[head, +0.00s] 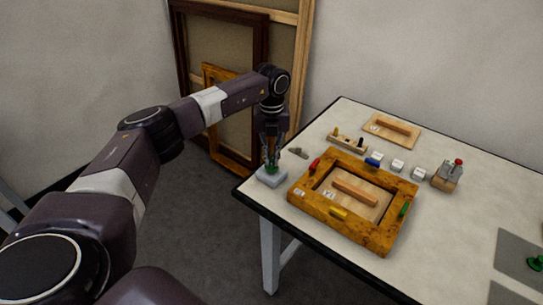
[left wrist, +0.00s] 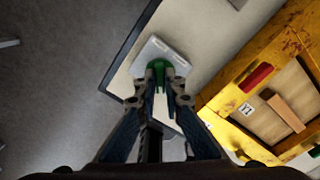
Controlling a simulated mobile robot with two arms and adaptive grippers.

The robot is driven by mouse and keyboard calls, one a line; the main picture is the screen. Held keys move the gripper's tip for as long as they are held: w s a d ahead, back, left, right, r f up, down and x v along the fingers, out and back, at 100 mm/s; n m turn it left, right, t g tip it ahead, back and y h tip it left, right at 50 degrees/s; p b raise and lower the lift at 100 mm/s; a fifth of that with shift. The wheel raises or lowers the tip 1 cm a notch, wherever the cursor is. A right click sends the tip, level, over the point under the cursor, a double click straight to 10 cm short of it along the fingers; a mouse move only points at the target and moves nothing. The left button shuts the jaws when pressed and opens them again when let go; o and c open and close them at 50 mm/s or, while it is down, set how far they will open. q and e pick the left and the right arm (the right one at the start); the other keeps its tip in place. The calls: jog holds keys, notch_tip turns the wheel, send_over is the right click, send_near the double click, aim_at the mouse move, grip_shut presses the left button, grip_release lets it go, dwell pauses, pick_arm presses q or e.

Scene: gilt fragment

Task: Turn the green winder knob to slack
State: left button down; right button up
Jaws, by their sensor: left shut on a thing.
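The green winder knob (head: 271,168) sits on a pale grey block (head: 270,178) at the table's near left corner. In the left wrist view the knob (left wrist: 159,66) shows between the fingertips, on top of the light block (left wrist: 151,46). My left gripper (head: 271,160) points down over the knob and is shut on it; the left wrist view shows both fingertips (left wrist: 160,80) against its sides. The fingers partly hide the knob, and I cannot read its setting. My right gripper is not in view.
A yellow wooden frame (head: 316,208) with coloured clips lies right of the block. A small grey piece (head: 298,152) lies behind it. A peg rack (head: 347,143), white cubes and a red-knobbed device (head: 448,175) stand farther back. Another green knob (head: 536,263) is at far right.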

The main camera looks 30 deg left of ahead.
pick_arm(q)
jog(key=n, duration=0.2)
jog(key=n+p, duration=0.1)
jog(key=n, duration=0.1)
jog(key=shift+w+r+n, duration=0.1)
jog(key=shift+r+n, duration=0.1)
jog(key=shift+n, duration=0.2)
jog(key=n+p, duration=0.1)
jog(key=n, duration=0.2)
jog(key=shift+n, duration=0.3)
jog(key=n+p, duration=0.2)
jog(key=n, duration=0.2)
jog(key=n+p, duration=0.2)
jog(key=n, duration=0.2)
jog(key=shift+a, duration=0.1)
jog(key=n+p, duration=0.2)
jog(key=n, duration=0.1)
jog(key=shift+r+n, duration=0.1)
jog(key=shift+n, duration=0.3)
jog(key=n+p, duration=0.2)
jog(key=shift+n, duration=0.3)
jog(key=n+p, duration=0.2)
jog(key=p, duration=0.1)
jog(key=shift+n+p, duration=0.3)
jog(key=shift+p, duration=0.05)
jog(key=shift+n+p, duration=0.6)
jog(key=shift+p, duration=0.3)
